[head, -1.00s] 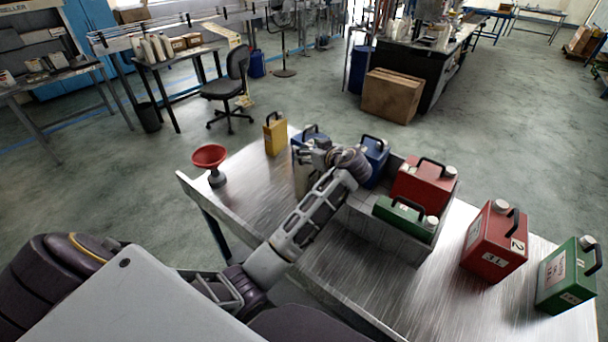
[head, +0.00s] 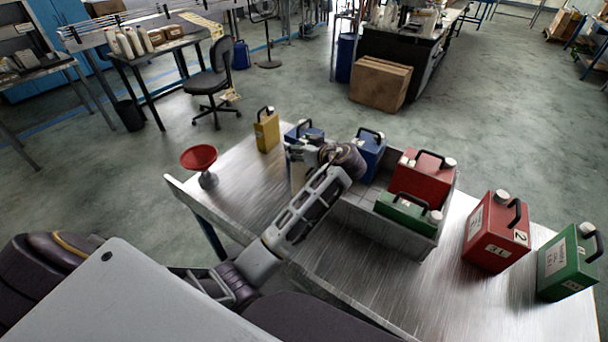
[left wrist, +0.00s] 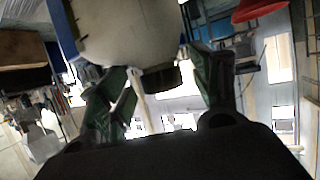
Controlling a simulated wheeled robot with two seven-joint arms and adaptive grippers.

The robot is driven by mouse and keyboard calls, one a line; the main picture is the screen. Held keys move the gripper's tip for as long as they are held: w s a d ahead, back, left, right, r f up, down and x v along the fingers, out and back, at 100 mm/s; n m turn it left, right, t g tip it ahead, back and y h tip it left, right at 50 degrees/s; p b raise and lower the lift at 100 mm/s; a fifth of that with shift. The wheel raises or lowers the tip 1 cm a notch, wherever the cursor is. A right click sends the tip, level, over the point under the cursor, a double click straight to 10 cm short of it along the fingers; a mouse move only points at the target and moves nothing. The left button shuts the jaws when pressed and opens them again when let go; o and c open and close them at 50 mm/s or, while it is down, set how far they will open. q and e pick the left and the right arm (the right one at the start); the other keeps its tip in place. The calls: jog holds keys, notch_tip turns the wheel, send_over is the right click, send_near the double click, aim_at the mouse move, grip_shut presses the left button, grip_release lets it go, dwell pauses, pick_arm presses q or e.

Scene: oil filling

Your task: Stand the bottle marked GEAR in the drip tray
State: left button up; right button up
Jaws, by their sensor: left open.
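My left gripper (left wrist: 158,82) is open, its green fingers on either side of a dark bar below a pale bottle face with a blue edge. In the head view, my left wrist hides part of a blue bottle with a pale front (head: 304,132); this seems to be the bottle before the gripper. The word GEAR is not readable on any bottle. The metal drip tray (head: 385,232) holds a red bottle (head: 422,178) and a green bottle (head: 402,212). Another blue bottle (head: 370,152) is at its far left end, partly hidden. My right gripper is not in view.
A red funnel (head: 199,158) stands at the table's left corner, and a yellow bottle (head: 266,130) at the back edge. A larger red bottle (head: 496,235) and a green bottle (head: 567,264) stand right of the tray. The table (head: 360,285) is bare in front of the tray.

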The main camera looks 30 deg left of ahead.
pick_arm(q)
jog(key=shift+a+f, duration=0.1)
jog(key=shift+c, duration=1.4)
jog(key=c, duration=0.9)
grip_shut()
jog(key=shift+w, duration=0.1)
jog(key=shift+r, duration=0.2)
